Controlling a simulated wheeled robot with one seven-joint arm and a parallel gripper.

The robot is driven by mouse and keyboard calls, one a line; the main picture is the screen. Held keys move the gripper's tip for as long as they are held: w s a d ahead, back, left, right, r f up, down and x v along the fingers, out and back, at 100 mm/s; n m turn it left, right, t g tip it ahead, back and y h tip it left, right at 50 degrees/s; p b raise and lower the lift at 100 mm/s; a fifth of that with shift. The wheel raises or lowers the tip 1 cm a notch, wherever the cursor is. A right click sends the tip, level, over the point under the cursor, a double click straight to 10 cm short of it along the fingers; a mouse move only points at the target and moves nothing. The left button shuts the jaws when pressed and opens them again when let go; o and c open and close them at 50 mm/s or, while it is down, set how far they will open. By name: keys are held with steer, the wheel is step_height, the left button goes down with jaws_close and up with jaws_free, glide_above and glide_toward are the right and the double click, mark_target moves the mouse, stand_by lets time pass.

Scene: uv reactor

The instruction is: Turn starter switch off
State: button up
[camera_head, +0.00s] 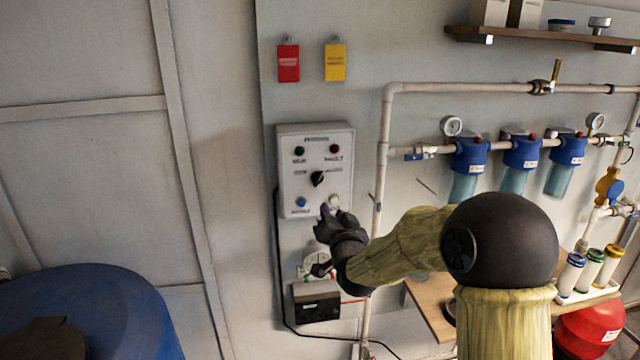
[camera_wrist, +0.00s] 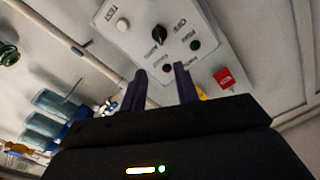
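The control box (camera_head: 290,182) is a pale panel on the wall and fills the top of the wrist view (camera_wrist: 135,42). Its black rotary switch (camera_head: 317,178) is in the middle; in the wrist view the black switch (camera_wrist: 159,36) lies beyond my fingertips, with "OFF" lettering beside it. I cannot tell surely which mark its pointer faces. My gripper (camera_head: 331,209) is in front of the box's lower right, below the switch. In the wrist view its two dark fingers (camera_wrist: 160,70) are apart with nothing between them, clear of the switch.
The box also has a green lamp (camera_head: 299,151), a dark red lamp (camera_head: 335,149), a blue button (camera_head: 301,202) and a pale button (camera_head: 335,200) near my fingers. A vertical pipe (camera_head: 382,150) runs to its right. A black box (camera_head: 317,305) is below. A blue barrel (camera_head: 110,310) stands left.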

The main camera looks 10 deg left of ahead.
mark_target(319, 180)
steer(key=p+x, duration=0.7)
steer(key=x, duration=0.9)
steer(key=shift+w+a+f+p, duration=0.1)
steer(key=shift+w+a+p, duration=0.15)
steer(key=shift+w, duration=0.35)
steer(key=shift+d, duration=0.1)
jaws_close()
